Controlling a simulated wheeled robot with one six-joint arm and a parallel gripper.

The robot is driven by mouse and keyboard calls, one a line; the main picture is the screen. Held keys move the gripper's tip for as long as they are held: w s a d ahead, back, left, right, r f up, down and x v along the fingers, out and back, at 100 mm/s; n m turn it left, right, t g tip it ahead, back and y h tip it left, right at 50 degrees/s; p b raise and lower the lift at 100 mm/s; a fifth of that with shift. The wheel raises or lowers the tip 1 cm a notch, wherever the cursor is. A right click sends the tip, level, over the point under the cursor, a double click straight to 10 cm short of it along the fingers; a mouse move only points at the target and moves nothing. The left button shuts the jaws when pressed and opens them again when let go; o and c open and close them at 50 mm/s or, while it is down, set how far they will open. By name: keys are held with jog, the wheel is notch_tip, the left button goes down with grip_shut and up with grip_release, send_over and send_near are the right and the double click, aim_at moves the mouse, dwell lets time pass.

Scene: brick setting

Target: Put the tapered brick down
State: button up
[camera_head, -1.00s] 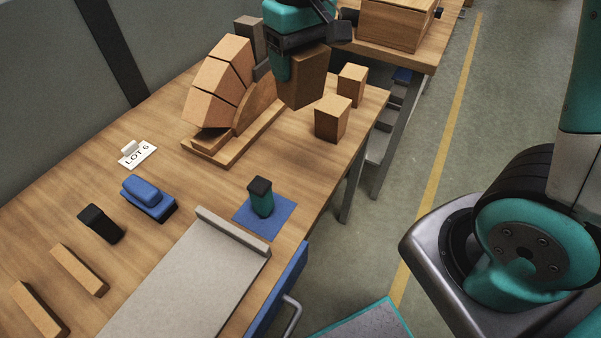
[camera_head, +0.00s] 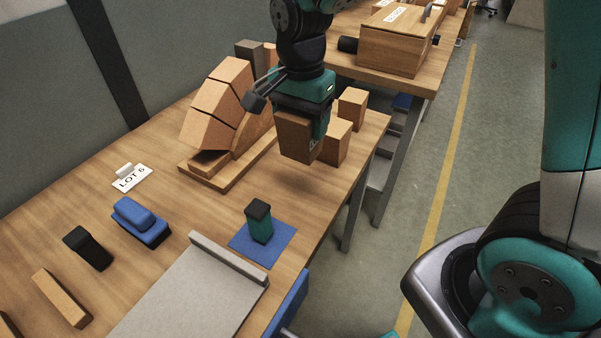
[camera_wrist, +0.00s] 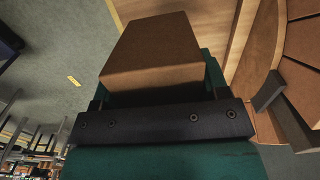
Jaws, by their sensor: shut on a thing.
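My gripper (camera_head: 303,112) is shut on a brown tapered brick (camera_head: 295,140) over the far right part of the wooden table (camera_head: 180,262). The brick hangs below the fingers, near upright, and partly covers one of two similar standing bricks (camera_head: 337,143). The other standing brick (camera_head: 352,106) is just behind. I cannot tell whether the held brick's lower end touches the table. In the wrist view the held brick (camera_wrist: 155,52) fills the upper middle, with my gripper's dark crossbar below it.
A wooden arch form with bricks on it (camera_head: 212,112) stands left of my gripper. A teal, black-topped block (camera_head: 259,222) stands on a blue mat (camera_head: 279,241). A grey board (camera_head: 190,290), a blue block (camera_head: 140,221) and a LOT 6 card (camera_head: 131,178) lie nearer. Bare table lies between arch and mat.

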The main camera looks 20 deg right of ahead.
notch_tip(320, 180, down, 12)
jog(key=shift+r, duration=0.1)
dwell(0.4)
jog(key=shift+f+b, duration=0.2)
jog(key=shift+b, duration=0.15)
jog(key=o, duration=1.1)
notch_tip(320, 180, up, 12)
jog(key=shift+f+p, duration=0.1)
jog(key=shift+p, duration=0.35)
jog(key=s+a+r+n+y, duration=0.1)
jog(key=s+r+n, duration=0.1)
jog(key=s+n, duration=0.4)
jog(key=s+a+r+n+y, duration=0.1)
jog(key=s+a+r+n, duration=0.1)
jog(key=s+n, duration=0.4)
jog(key=s+a+r+n+y, duration=0.1)
jog(key=s+r+n+y, duration=0.1)
jog(key=s+n, duration=0.4)
jog(key=shift+s+a+r, duration=0.15)
jog(key=shift+a+r, duration=0.05)
jog(key=shift+r, duration=0.25)
jog(key=shift+s+a+r, duration=0.15)
jog(key=shift+a+r, duration=0.05)
jog(key=shift+r, duration=0.2)
